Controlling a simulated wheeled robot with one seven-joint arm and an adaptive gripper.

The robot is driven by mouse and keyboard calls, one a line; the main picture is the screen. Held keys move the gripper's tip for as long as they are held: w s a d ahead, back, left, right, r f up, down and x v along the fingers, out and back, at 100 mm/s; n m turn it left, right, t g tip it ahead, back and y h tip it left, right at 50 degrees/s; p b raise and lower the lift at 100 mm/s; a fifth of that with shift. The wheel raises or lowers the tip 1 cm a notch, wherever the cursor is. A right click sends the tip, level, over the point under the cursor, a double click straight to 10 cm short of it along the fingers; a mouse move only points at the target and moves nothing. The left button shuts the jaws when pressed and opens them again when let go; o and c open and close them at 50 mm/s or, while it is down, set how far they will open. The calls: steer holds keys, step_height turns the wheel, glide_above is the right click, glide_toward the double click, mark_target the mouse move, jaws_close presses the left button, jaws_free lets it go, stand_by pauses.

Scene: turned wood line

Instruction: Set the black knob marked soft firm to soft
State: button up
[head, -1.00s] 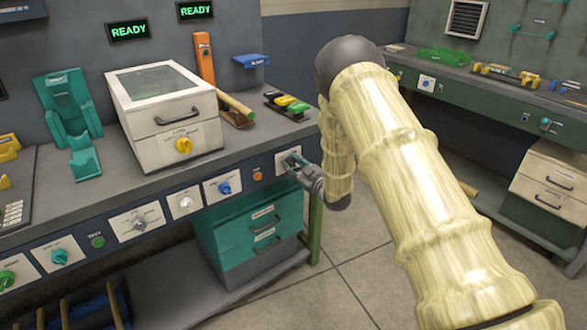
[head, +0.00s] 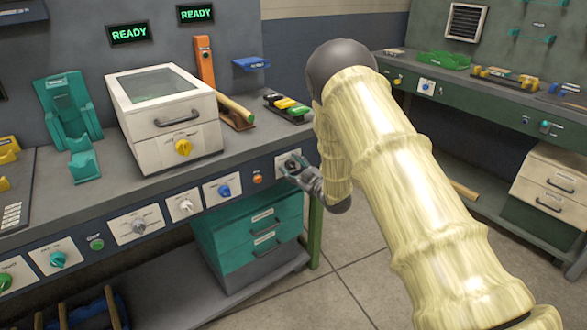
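A white plate (head: 281,162) with a dark knob (head: 291,164) is at the right end of the bench's front panel. Its label and the knob's pointing direction are too small to read, and my gripper partly hides it. My gripper (head: 291,173) is right at this plate, its fingers pointing left toward the panel at the knob. I cannot tell whether the fingers touch the knob or stand just off it, nor how wide they are.
An orange button (head: 257,179) and a blue knob (head: 224,190) sit left of the plate. Teal drawers (head: 262,218) stand below. A tray of coloured blocks (head: 287,107) is on the bench above. Open floor lies right of the bench leg.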

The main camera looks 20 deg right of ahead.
steer(key=shift+s, duration=0.1)
steer(key=v, duration=1.1)
steer(key=shift+s+d, duration=0.15)
steer(key=shift+s, duration=0.25)
